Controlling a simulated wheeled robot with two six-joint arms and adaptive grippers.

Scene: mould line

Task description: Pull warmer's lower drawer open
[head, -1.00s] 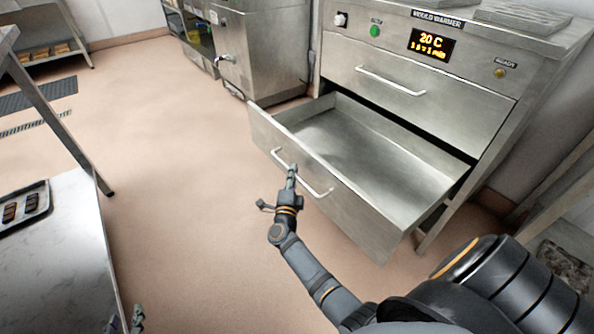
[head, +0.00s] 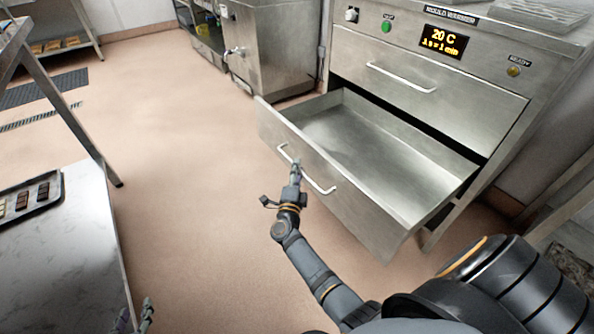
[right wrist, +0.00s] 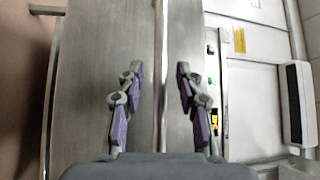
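The mould warmer (head: 510,95) is a steel cabinet with a lit display. Its lower drawer (head: 335,186) is pulled well out, and its empty tray shows. My right gripper (head: 298,170) is at the drawer front, close to the bar handle (head: 320,186). In the right wrist view, its two fingers (right wrist: 159,92) stand apart, with a pale strip (right wrist: 160,60) running between them. I cannot tell whether that strip is the handle or a drawer edge. My left gripper (head: 135,318) is partly in view at the bottom left, away from the drawer.
The upper drawer (head: 425,100) is shut. A marble-topped table (head: 60,245) with a tray (head: 60,188) of dark pieces stands at the left. Another steel machine (head: 270,50) is behind. The floor (head: 190,180) between table and drawer is clear.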

